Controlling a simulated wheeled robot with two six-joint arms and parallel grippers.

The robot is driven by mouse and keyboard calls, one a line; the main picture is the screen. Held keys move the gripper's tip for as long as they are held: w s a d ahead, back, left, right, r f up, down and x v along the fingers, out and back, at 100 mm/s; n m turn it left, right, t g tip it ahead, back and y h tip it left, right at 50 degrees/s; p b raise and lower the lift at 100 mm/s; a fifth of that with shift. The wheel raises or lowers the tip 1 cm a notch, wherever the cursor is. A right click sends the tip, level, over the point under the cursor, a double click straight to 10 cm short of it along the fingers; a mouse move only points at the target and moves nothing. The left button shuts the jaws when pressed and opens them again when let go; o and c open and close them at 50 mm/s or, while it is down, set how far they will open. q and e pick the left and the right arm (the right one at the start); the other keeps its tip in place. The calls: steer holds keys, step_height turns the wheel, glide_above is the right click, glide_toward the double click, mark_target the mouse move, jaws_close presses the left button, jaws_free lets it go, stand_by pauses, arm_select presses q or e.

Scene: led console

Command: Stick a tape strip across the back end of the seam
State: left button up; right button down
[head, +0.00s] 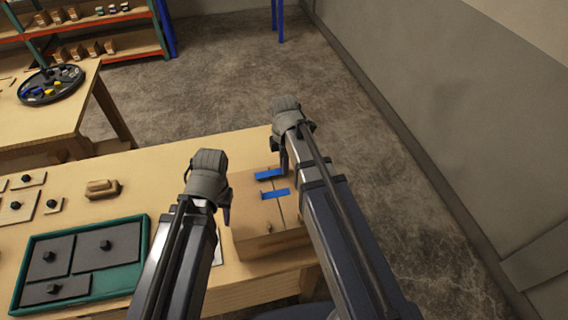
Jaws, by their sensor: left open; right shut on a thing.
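A cardboard box (250,215) sits at the table's right end, with a seam (280,211) running front to back along its top. One blue tape strip (275,193) lies across the seam near the middle. Another blue tape strip (269,174) is at the back end, beside the fingertips of my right gripper (283,163). My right gripper is shut, apparently on this back strip; its fingertips are partly hidden, and I cannot tell whether the strip touches the box. My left gripper (227,207) is open and empty at the box's left side.
A green tray (141,262) with dark knobbed plates lies at the front left. A wooden block (102,189) and small knobbed plates (17,207) lie behind it. A second table (40,125) holds a round black tray (22,92). A grey wall (440,110) stands to the right.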

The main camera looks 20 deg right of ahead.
steer(key=shift+f+b, duration=0.85)
stand_by(1.6)
steer(key=c, duration=0.6)
jaws_free()
step_height(320, 180, up, 8)
steer(key=p, duration=0.8)
steer(key=shift+f, duration=0.1)
